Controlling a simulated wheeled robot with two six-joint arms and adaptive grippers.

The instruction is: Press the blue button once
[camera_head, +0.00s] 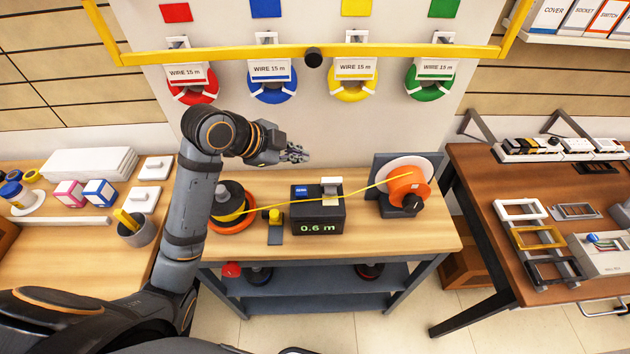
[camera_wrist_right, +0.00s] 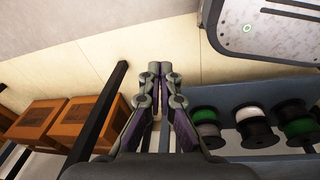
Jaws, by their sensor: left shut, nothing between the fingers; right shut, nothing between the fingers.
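The blue button (camera_head: 301,191) is on top of a black meter box (camera_head: 318,215) that reads 0.6 m, on the wooden bench. A yellow wire runs across the box, close to the button. My left gripper (camera_head: 299,153) is shut and empty. In the picture it shows just above the button, apart from it; its height over the bench is hard to tell. My right gripper (camera_wrist_right: 160,70) is shut and empty in the right wrist view, away from the button, with floor and a lower shelf behind it.
On the bench, a spool stack (camera_head: 230,207) stands left of the box and an orange reel (camera_head: 406,187) right. A yellow rail (camera_head: 230,54) crosses before the hanging wire coils. A brown table (camera_head: 500,240) with frames stands at the right.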

